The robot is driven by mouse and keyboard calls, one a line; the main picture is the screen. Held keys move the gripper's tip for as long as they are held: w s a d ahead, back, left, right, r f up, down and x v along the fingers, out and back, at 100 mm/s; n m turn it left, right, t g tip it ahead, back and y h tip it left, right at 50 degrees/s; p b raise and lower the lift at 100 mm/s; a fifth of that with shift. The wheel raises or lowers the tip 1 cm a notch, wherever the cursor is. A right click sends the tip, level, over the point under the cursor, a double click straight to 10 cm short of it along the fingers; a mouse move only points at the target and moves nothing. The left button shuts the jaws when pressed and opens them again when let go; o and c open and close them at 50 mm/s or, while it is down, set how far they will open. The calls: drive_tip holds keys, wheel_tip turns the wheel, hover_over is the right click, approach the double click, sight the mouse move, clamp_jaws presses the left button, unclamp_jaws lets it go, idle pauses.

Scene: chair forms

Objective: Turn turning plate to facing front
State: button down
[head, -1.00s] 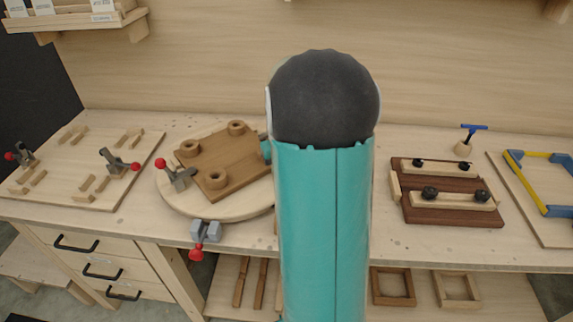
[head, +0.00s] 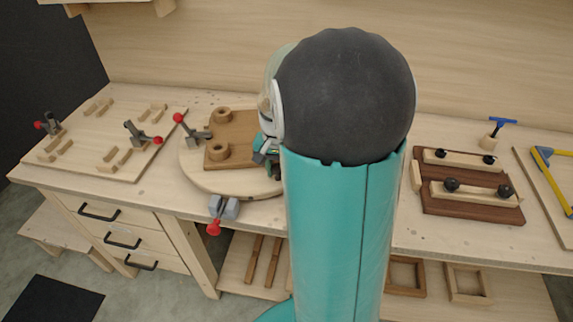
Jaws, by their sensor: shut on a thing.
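The turning plate (head: 232,187) is a round, light wooden disc on the bench, left of my arm. A brown board (head: 240,124) lies on it, with two ring-shaped wooden posts (head: 215,151) showing near its left edge. A toggle clamp (head: 194,135) with a red knob stands at the plate's left side. My gripper (head: 265,153) is low over the board's right part, mostly hidden behind my teal arm. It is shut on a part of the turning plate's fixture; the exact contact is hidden. The plate's right side is also hidden.
A grey clamp (head: 224,207) with a red knob sits at the bench front edge below the plate. A fixture board (head: 90,157) with toggle clamps lies left. A dark brown jig (head: 468,186) with black knobs lies right. A wooden wall stands behind.

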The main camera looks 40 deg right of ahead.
sight(258, 184)
drive_tip(key=shift+w+a+r+m, duration=0.1)
drive_tip(key=shift+w+a+m, duration=0.25)
drive_tip(key=shift+a+m, duration=0.35)
drive_tip(key=shift+w+a+f+m, duration=0.1)
drive_tip(key=shift+w+a+m, duration=0.35)
drive_tip(key=shift+a, duration=0.55)
drive_tip(key=shift+w+a+r+m, duration=0.1)
drive_tip(key=shift+w+a+m, duration=0.2)
drive_tip(key=shift+a+m, duration=0.4)
drive_tip(key=shift+a, duration=0.3)
drive_tip(key=c, duration=1.1)
unclamp_jaws()
drive_tip(key=shift+w, duration=0.1)
drive_tip(key=r, duration=1.3)
drive_tip(key=shift+s+r, duration=0.2)
drive_tip(key=shift+r, duration=0.2)
drive_tip(key=shift+s, duration=0.1)
